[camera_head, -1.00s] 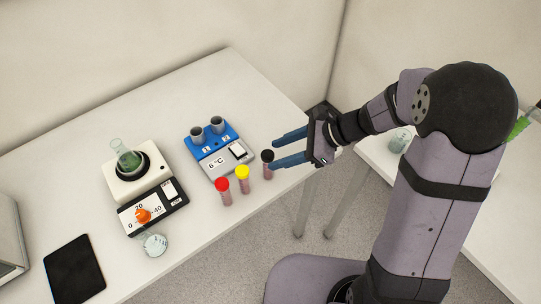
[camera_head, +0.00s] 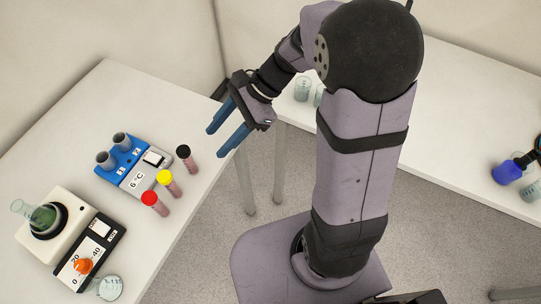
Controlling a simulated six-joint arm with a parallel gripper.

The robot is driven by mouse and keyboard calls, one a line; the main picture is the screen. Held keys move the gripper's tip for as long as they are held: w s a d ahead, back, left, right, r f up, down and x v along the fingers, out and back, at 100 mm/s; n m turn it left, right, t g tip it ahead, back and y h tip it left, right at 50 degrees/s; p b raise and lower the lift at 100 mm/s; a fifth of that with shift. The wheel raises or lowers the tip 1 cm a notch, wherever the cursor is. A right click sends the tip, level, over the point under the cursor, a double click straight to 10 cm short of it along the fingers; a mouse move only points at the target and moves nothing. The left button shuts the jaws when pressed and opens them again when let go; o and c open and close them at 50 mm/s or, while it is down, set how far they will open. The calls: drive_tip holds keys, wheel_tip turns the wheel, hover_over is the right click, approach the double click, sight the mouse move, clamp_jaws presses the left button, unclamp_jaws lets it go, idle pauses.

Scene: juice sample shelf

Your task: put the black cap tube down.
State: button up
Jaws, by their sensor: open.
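The black cap tube (camera_head: 187,157) stands upright on the white table, near its right edge, to the right of the blue device. My gripper (camera_head: 217,140) is open, with its two blue fingers apart and nothing between them. It is to the right of the black cap tube and clear of it.
A yellow cap tube (camera_head: 169,183) and a red cap tube (camera_head: 154,203) stand in a row with the black one. The blue cooling device (camera_head: 130,180) with two wells is behind them. Another white table (camera_head: 460,110) is at the right.

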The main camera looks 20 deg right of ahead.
drive_tip(key=s+d+f+n+h, duration=0.3)
drive_tip(key=s+d+n+h, duration=0.1)
drive_tip(key=n, duration=0.4)
drive_tip(key=s+d+f+n+h, duration=0.2)
drive_tip(key=s+d+n+h, duration=0.2)
drive_tip(key=s+d+n, duration=0.2)
drive_tip(key=shift+s+d+f+n+t, duration=0.15)
drive_tip(key=shift+d+f+n+t, duration=0.2)
drive_tip(key=shift+d+n, duration=0.7)
